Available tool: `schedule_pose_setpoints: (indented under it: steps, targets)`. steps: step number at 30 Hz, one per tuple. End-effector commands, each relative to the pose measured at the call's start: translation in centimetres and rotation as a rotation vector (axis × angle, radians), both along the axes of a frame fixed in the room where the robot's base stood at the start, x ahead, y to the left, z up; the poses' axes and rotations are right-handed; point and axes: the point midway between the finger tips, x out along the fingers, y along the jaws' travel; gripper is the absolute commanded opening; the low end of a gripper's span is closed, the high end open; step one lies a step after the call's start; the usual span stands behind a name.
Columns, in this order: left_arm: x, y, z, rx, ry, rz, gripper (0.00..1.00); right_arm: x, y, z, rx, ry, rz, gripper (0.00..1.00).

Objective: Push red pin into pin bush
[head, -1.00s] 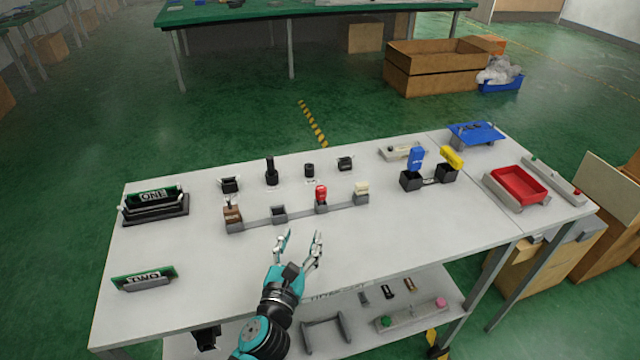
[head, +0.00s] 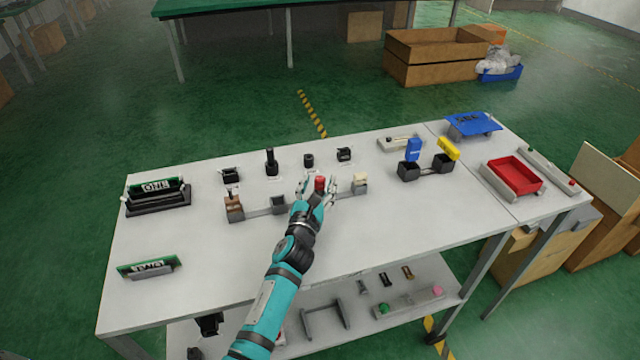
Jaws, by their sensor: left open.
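The red pin (head: 320,185) stands upright in the row of grey holders near the middle of the table. My left gripper (head: 318,182) is open, with its fingers on either side of the red pin. I cannot tell whether the fingers touch it. The gripper hides the holder under the pin. An empty-looking grey holder (head: 279,204) is just left of the gripper. A black cylindrical part (head: 309,160) with a round top stands behind the pin; I cannot tell which part is the pin bush. My right gripper is not in view.
A brown block (head: 234,207) stands at the row's left end and a cream block (head: 360,182) at its right end. A tall black post (head: 271,163) stands behind. Blue (head: 414,149) and yellow (head: 448,149) levers are to the right.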

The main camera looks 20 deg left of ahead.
Motion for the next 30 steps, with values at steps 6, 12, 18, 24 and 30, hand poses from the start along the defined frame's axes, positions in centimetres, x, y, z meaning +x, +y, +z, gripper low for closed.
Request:
schedule_pose_setpoints:
  steps: [6, 12, 18, 24, 30]
  targets:
    - [2.0, 0.1, -0.1, -0.001, -0.001, 0.001, 0.52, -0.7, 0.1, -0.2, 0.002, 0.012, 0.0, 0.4]
    - [2.0, 0.2, -0.1, 0.0, -0.001, 0.001, 0.52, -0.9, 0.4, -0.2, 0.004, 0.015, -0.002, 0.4]
    - [2.0, 0.2, -0.1, 0.0, -0.001, 0.001, 0.26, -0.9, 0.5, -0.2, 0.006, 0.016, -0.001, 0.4]
    - [2.0, 0.2, -0.1, 0.0, -0.001, 0.001, 0.0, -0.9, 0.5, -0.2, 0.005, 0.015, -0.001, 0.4]
    - [2.0, 0.2, 0.0, 0.0, -0.001, 0.001, 0.0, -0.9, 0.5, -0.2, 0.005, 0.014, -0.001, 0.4]
